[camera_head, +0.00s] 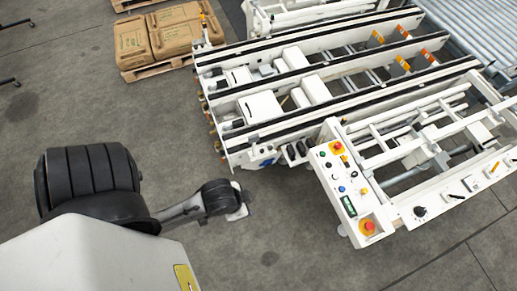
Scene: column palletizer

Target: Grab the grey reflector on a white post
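I cannot make out a grey reflector on a white post anywhere in the head view. An arm of mine comes in from the lower left and reaches out over the bare floor, short of the white machine. At its far end is a dark rounded part, with a small light-coloured piece (240,212) showing beside it. I cannot tell whether that piece belongs to my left gripper or to something on the floor, and no fingers can be made out. My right gripper is not in view.
A white conveyor frame (262,146) with black rails fills the upper right. A control panel (345,193) with coloured buttons stands at its near corner. Brown sacks (178,38) lie on a wooden pallet (158,68) at the top. The grey floor (290,245) at lower centre is clear.

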